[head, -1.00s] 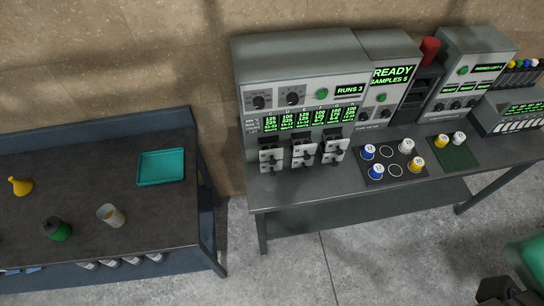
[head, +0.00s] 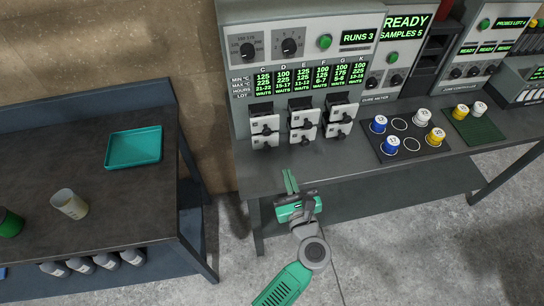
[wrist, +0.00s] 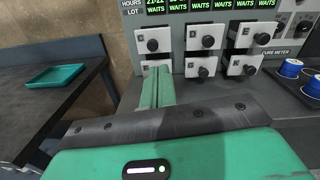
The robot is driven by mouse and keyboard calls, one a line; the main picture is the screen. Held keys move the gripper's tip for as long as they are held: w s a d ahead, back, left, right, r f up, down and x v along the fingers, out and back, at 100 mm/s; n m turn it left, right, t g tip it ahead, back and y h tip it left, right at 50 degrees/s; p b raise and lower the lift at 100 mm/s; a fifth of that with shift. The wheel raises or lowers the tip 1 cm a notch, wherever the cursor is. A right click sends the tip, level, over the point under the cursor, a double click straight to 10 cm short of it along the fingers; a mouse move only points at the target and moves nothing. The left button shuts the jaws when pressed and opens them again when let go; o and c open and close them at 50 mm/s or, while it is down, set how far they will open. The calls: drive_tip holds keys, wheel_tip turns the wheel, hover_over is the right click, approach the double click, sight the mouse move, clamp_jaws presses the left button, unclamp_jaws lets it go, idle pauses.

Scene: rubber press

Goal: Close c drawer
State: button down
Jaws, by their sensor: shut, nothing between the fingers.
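The press cabinet (head: 300,70) has two rows of three small white-fronted drawers with black knobs. In the wrist view the upper-left drawer (wrist: 153,40) is clear, while the lower-left one is mostly hidden behind my fingers. My gripper (head: 290,181) is shut and empty, in front of the bench edge, below and apart from the drawers.
Right of the drawers, a black pad (head: 407,140) holds blue, white and yellow capped pots, with a green mat (head: 475,128) beyond. At left, a dark table (head: 100,185) carries a teal tray (head: 134,147) and a beaker (head: 70,204). The bench front below the drawers is clear.

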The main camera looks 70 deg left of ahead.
wheel_tip(320, 180, down, 2)
drive_tip(key=s+m, duration=0.2)
drive_tip(key=b, duration=0.2)
approach(268, 134)
drive_tip(key=shift+n+g+y, duration=0.3)
drive_tip(key=a, duration=0.4)
drive_tip(key=w+a, duration=0.1)
drive_tip(key=a, duration=0.1)
drive_tip(key=shift+a+f, duration=0.1)
drive_tip(key=shift+a, duration=0.3)
